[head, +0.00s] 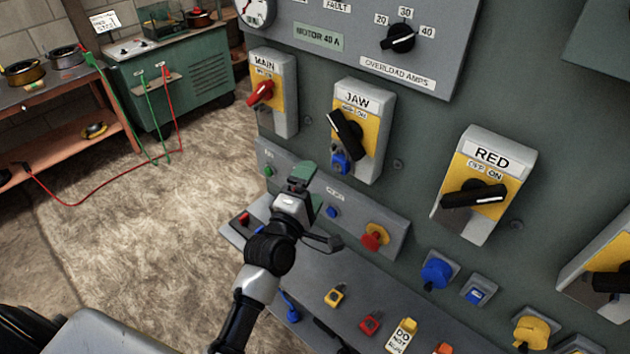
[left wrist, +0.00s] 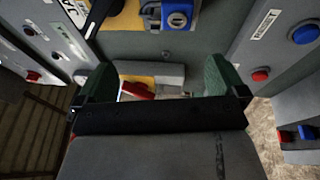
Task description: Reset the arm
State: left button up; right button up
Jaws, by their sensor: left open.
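My left gripper (head: 304,187) is in front of the green control panel, below the MAIN and JAW switches. Its two green finger pads stand apart in the left wrist view (left wrist: 158,82), with nothing gripped between them. Behind the gap is the MAIN switch box (left wrist: 165,76) with its red handle (left wrist: 137,90). In the head view the MAIN switch (head: 275,90) is up and left of the gripper. The JAW switch (head: 357,130) has a black handle, with a blue padlock (head: 340,162) below it. My right gripper is in neither view.
A small panel carries a blue button (head: 332,212) and a red mushroom button (head: 374,237). The ledge (head: 300,262) below holds several padlocks and a DO NOT RUN tag (head: 401,338). The RED switch (head: 480,185) is to the right. Open floor (head: 150,230) lies left.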

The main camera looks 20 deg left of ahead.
pick_arm(q)
jog(key=shift+s, duration=0.2)
jog(key=shift+f, duration=0.1)
jog(key=s+f+m+g+b, duration=0.2)
jog(key=s+f+m+g, duration=0.15)
jog(key=f, duration=1.05)
jog(key=s+d+f+m+g+b, duration=0.1)
jog(key=s+f+m+g+b, duration=0.3)
jog(key=f, duration=0.9)
jog(key=s+f+m+g, duration=0.25)
jog(key=s+f, duration=0.25)
jog(key=f, duration=0.9)
jog(key=s+a+f+m+g+b, duration=0.1)
jog(key=s+f+m+g, duration=0.1)
jog(key=s+f, duration=0.5)
jog(key=s+a+f+m+g+y+b, duration=0.1)
jog(key=s+f+m, duration=0.4)
jog(key=s, duration=0.9)
jog(key=s+a+f+m+g+b, duration=0.2)
jog(key=s+f+g, duration=0.3)
jog(key=s+f, duration=0.5)
jog(key=shift+s+a+f+m+y, duration=0.3)
jog(key=shift+s+a+m, duration=0.4)
jog(key=shift+s, duration=0.15)
jog(key=shift+w+d, duration=0.1)
